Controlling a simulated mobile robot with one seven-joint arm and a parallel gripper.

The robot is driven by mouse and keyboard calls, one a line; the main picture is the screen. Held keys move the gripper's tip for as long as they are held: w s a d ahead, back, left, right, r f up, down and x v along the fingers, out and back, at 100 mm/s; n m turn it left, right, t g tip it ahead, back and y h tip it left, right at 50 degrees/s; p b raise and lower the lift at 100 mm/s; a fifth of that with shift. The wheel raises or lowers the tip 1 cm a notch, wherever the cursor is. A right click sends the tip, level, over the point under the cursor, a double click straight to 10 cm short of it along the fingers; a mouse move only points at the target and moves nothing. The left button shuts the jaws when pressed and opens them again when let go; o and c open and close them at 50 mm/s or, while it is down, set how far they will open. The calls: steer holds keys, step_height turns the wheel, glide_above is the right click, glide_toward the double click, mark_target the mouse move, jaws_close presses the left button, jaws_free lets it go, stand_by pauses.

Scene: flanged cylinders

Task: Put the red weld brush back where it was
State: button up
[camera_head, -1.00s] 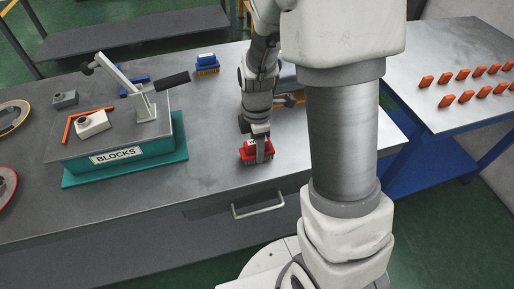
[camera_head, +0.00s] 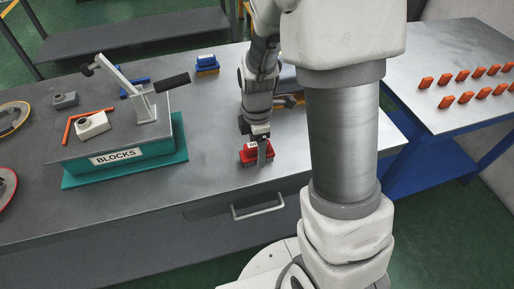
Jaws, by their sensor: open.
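The red weld brush (camera_head: 249,157) sits on the grey workbench top near its front edge, above the drawer handle. A small white patch shows on its top. My gripper (camera_head: 262,150) points down at the brush, with a finger in front of its right part. The jaws are open around or beside the brush; the far finger is hidden, so I cannot tell which. A second brush, blue with tan bristles (camera_head: 207,65), stands farther back on the bench.
A teal fixture labelled BLOCKS (camera_head: 122,160) with a lever clamp (camera_head: 143,98) stands to the left. An orange-yellow item (camera_head: 290,101) lies partly hidden behind my arm. Several orange pieces (camera_head: 461,75) lie on the right table. The bench between fixture and brush is clear.

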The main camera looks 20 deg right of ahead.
step_height(320, 180, up, 12)
steer(key=shift+f+p, duration=0.15)
steer(key=shift+p, duration=0.65)
steer(key=s+r+m+t, duration=0.5)
steer(key=s+r+m, duration=0.7)
steer(key=m, duration=0.6)
steer(key=shift+s+r+t, duration=0.3)
steer(key=shift+s, duration=0.65)
